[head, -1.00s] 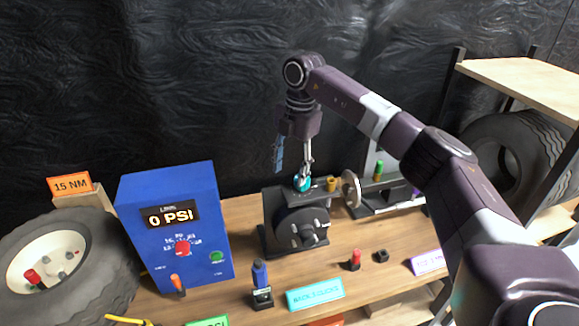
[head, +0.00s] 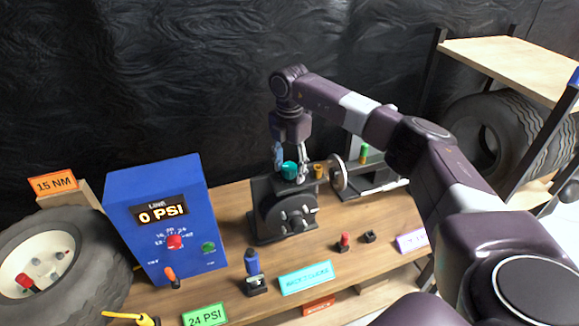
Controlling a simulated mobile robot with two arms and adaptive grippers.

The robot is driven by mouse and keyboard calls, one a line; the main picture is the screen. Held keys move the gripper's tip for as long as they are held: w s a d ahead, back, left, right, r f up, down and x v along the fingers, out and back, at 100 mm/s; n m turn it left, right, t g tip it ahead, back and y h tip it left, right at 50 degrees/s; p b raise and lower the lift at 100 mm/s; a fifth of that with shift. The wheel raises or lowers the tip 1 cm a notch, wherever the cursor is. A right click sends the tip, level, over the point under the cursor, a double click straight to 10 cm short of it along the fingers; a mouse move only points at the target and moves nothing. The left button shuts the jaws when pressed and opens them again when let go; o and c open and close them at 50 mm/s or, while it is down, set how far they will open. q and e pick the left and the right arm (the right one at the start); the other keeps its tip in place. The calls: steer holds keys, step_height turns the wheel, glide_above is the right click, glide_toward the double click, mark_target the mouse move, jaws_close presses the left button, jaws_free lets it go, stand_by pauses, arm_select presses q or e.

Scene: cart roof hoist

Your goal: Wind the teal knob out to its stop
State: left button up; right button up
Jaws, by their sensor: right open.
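The teal knob (head: 289,170) sits on top of the black machine block (head: 286,207) in the middle of the bench. My right gripper (head: 290,172) points down from above, with its fingers spread apart on either side of the knob. The fingers are open, and I cannot tell whether either one touches the knob. A brass-coloured knob (head: 319,171) stands just to the right of the teal one. My left gripper is not in view.
A blue box reading 0 PSI (head: 160,225) and a wheel (head: 52,258) stand at left. A metal disc fixture (head: 339,176) is right of the block. A blue-handled tool (head: 253,262) and a red-topped piece (head: 344,241) stand in front. A tyre (head: 490,130) sits at right.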

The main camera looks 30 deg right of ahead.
steer(key=c, duration=1.2)
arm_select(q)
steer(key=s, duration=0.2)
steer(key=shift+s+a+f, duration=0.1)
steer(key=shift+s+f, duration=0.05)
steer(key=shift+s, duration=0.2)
arm_select(e)
steer(key=shift+o, duration=0.2)
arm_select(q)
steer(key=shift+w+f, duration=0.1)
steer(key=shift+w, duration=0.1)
